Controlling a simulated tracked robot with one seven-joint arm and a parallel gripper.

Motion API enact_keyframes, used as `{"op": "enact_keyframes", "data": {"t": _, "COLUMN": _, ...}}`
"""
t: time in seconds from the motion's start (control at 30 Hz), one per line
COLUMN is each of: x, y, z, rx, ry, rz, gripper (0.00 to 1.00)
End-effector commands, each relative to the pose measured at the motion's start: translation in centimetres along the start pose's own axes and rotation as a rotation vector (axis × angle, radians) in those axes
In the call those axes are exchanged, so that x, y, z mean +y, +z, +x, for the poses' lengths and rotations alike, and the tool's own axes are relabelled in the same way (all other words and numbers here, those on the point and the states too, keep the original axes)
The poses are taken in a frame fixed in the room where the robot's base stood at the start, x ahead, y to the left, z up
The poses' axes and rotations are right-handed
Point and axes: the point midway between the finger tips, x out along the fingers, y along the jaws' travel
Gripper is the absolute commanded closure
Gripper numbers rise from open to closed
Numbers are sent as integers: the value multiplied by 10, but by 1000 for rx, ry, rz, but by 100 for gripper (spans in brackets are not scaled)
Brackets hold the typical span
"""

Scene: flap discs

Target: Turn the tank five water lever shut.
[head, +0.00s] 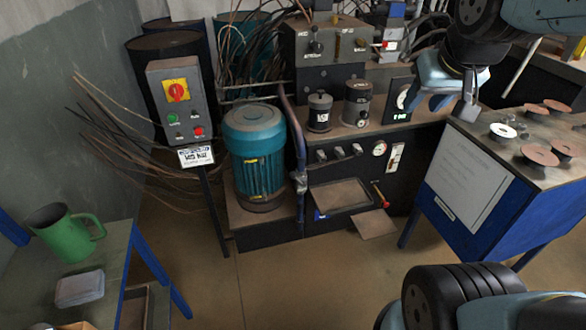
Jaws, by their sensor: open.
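A red-handled lever (381,195) sticks out at the lower right of the black hydraulic unit (345,235). A second small red-tipped lever (384,44) is on the block at the top of the unit. No readable label shows which one belongs to tank five. My gripper (441,104) hangs at the upper right, open and empty. It is in front of the gauge panel and beside the work table, above and right of the lower lever and apart from both.
A teal motor (254,155) and a switch box (176,100) on a post stand left of the unit. A blue-legged table (500,200) with several flap discs (541,154) is at right. A green can (64,232) sits on the left table. The floor between is clear.

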Motion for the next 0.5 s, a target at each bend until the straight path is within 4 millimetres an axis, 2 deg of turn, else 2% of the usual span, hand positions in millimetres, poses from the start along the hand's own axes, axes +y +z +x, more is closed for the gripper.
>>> {"op": "enact_keyframes", "data": {"t": 0.03, "x": -1, "y": -13, "z": 14, "rx": 11, "ry": -1, "rz": -8, "gripper": 58}}
{"op": "enact_keyframes", "data": {"t": 0.2, "x": -5, "y": -57, "z": 56, "rx": 81, "ry": -3, "rz": -38, "gripper": 58}}
{"op": "enact_keyframes", "data": {"t": 0.5, "x": -19, "y": -119, "z": 137, "rx": 203, "ry": -17, "rz": -91, "gripper": 58}}
